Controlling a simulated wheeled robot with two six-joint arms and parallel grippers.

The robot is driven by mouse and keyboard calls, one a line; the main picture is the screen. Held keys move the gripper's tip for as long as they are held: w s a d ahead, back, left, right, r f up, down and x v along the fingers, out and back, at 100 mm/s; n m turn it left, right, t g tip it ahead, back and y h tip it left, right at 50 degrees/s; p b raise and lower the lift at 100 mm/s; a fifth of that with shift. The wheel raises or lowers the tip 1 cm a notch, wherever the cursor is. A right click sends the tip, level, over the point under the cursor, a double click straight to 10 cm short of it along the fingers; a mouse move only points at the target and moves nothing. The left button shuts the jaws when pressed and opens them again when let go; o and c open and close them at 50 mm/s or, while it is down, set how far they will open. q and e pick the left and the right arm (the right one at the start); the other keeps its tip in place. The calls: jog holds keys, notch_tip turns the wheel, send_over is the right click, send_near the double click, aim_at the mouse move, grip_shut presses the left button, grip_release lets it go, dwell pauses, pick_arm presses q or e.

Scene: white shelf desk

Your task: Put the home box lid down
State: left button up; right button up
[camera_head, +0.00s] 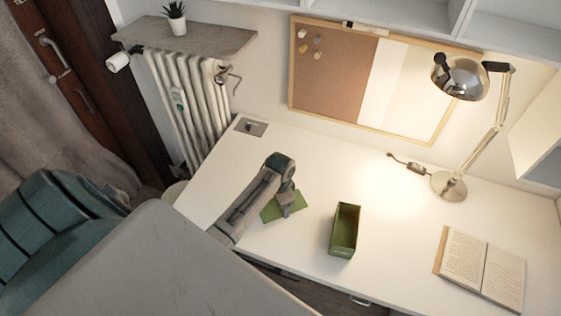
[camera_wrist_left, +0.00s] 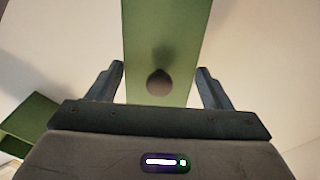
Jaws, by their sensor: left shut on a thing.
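The home box lid (camera_head: 268,213) is a flat green panel over the white desk, left of the box. In the left wrist view the lid (camera_wrist_left: 165,30) runs away from me, with a round dark knob (camera_wrist_left: 158,82) on it. I cannot tell whether the lid touches the desk. The green box (camera_head: 345,231) stands open on the desk; its corner shows in the left wrist view (camera_wrist_left: 28,122). My right gripper is out of view.
The white desk (camera_head: 390,225) is clear between the box and the open book (camera_head: 482,268). A lamp (camera_head: 450,186) stands at the back right. A grey plate (camera_head: 250,127) lies at the back left corner. A radiator (camera_head: 190,95) is beyond the desk's left end.

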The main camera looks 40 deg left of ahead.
pick_arm(q)
jog(key=shift+s+d+f+p, duration=0.1)
jog(key=shift+f+p, duration=0.1)
jog(key=shift+f, duration=0.45)
jog(key=shift+s+d+f+p, duration=0.1)
jog(key=shift+f+p, duration=0.1)
jog(key=shift+f, duration=0.8)
jog(key=shift+f, duration=0.1)
jog(key=o, duration=1)
jog(key=shift+w+r, duration=0.1)
jog(key=shift+r, duration=0.45)
notch_tip(320, 180, up, 10)
jog(key=shift+r+b, duration=0.25)
jog(key=shift+b, duration=0.8)
jog(key=shift+r, duration=0.35)
